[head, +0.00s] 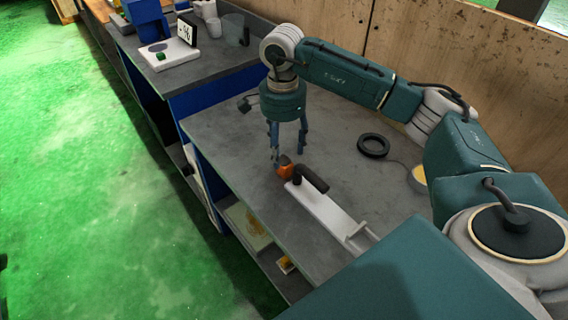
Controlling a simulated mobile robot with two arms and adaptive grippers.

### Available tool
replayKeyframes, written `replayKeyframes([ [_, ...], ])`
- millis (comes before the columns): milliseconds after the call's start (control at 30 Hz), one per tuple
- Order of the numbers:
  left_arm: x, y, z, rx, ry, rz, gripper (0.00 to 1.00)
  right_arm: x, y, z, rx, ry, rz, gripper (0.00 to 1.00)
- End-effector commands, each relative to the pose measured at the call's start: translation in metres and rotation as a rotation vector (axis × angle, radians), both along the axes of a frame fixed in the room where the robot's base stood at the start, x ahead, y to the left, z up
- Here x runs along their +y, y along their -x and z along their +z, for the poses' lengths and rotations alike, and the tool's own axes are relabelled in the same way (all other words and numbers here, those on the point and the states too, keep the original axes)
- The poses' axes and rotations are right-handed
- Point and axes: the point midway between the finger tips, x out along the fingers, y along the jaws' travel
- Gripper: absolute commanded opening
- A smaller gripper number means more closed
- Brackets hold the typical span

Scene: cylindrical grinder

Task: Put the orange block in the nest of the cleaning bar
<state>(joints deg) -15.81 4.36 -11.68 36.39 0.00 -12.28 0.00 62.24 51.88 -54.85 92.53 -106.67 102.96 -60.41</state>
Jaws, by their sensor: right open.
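The orange block (286,171) sits at the far end of the white cleaning bar (330,214), which lies on the grey tabletop. A dark cylindrical handle (311,179) stands out from the bar beside the block. I cannot tell whether the block is seated in the nest or only rests at that end. My right gripper (289,153) points down just above and behind the block. Its fingers are apart, and one fingertip is close to the block; contact is unclear. My left gripper is not in view.
A black ring (373,145) lies on the table at the right, near a yellow and white round item (419,175). A wooden wall (470,60) runs along the back. A second bench with a scale (168,54) and containers stands at upper left. The table's left part is clear.

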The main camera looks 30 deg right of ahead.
Motion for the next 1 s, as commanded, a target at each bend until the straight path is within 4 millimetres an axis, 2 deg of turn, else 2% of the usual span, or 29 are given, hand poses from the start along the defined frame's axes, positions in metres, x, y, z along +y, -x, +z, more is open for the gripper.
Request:
replayKeyframes([
  [33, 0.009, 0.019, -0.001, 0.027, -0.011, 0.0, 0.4, 0.0, 0.0, -0.004, 0.002, -0.001, -0.001, 0.56],
  [100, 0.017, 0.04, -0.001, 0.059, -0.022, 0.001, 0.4, 0.0, 0.0, -0.008, 0.001, -0.001, -0.001, 0.56],
  [233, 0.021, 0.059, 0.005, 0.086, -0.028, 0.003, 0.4, 0.002, 0.003, -0.022, 0.004, -0.001, 0.0, 0.56],
  [367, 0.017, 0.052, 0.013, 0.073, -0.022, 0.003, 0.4, 0.004, 0.004, -0.043, 0.003, -0.003, -0.001, 0.56],
  [500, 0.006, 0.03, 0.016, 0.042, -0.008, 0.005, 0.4, 0.003, 0.003, -0.057, 0.0, -0.002, 0.0, 0.56],
  [633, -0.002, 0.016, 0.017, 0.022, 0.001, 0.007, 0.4, 0.003, 0.002, -0.06, -0.001, -0.002, 0.0, 0.56],
  [767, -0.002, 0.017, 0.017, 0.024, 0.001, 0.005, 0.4, 0.003, 0.002, -0.06, -0.001, -0.002, -0.001, 0.56],
  [1000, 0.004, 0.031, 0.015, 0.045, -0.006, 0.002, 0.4, 0.003, 0.002, -0.059, -0.001, -0.002, -0.001, 0.08],
])
